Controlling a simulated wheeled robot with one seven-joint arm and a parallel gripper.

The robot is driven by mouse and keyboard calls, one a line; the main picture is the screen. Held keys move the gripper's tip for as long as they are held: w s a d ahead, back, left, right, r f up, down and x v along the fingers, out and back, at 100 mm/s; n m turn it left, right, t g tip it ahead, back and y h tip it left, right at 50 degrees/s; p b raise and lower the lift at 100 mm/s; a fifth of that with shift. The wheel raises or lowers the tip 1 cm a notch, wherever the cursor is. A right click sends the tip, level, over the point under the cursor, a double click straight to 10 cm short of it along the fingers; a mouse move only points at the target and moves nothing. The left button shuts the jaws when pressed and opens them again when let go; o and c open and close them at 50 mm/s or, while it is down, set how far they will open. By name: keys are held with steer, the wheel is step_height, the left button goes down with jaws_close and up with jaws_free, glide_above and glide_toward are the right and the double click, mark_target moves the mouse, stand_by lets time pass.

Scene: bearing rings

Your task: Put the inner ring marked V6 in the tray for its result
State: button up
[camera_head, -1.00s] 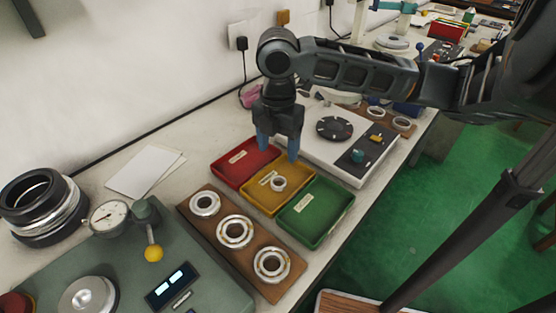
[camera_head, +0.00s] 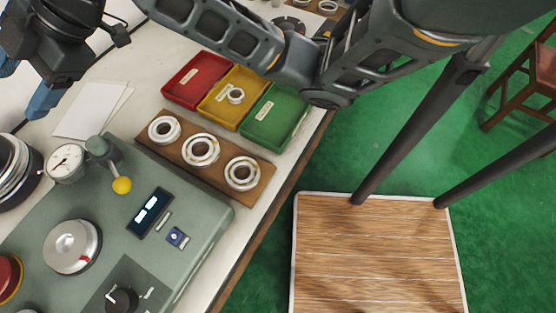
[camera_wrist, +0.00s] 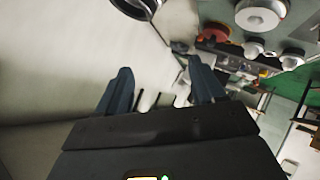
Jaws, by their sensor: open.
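Three pale metal rings sit in a row on a brown wooden board: the upper left ring (camera_head: 165,130), the middle ring (camera_head: 201,150) and the lower right ring (camera_head: 242,173). A smaller ring (camera_head: 235,95) lies in the yellow tray (camera_head: 222,113), between the red tray (camera_head: 208,68) and the green tray (camera_head: 283,112). I cannot read V6 on any ring. My gripper (camera_head: 27,85) is at the upper left of the head view, left of the trays and near the white papers. It is open and empty, its two fingers apart in the wrist view (camera_wrist: 163,90).
A grey-green gauge bench (camera_head: 195,235) with a dial (camera_head: 67,163), yellow knob (camera_head: 121,185) and lit display (camera_head: 150,211) fills the lower left. White papers (camera_head: 90,110) lie behind it. A large black-and-silver ring stack (camera_head: 12,170) stands at the left edge. My arm passes above the trays.

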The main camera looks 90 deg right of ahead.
steer(key=w+a+r+m+t+y, duration=0.1)
steer(key=w+a+r+m+t, duration=0.2)
steer(key=a+r+m+t, duration=0.45)
steer(key=s+a+f+m+h, duration=0.3)
steer(key=s+a+f+m, duration=0.1)
steer(key=s+f+m, duration=0.1)
steer(key=s+f+m+g+h, duration=0.1)
steer(key=s+f+m+h, duration=0.1)
steer(key=s+f, duration=0.5)
steer(key=s+f+m+g+h, duration=0.1)
steer(key=s+f+m+h, duration=0.15)
steer(key=s+f, duration=0.45)
steer(key=s+d+n, duration=0.2)
steer(key=s+d, duration=0.1)
steer(key=s, duration=0.7)
steer(key=s+d+r+n+y, duration=0.1)
steer(key=s+d+n, duration=0.1)
steer(key=s, duration=0.8)
steer(key=shift+d+g, duration=0.4)
steer(key=shift+g, duration=0.05)
steer(key=shift+s+r, duration=0.1)
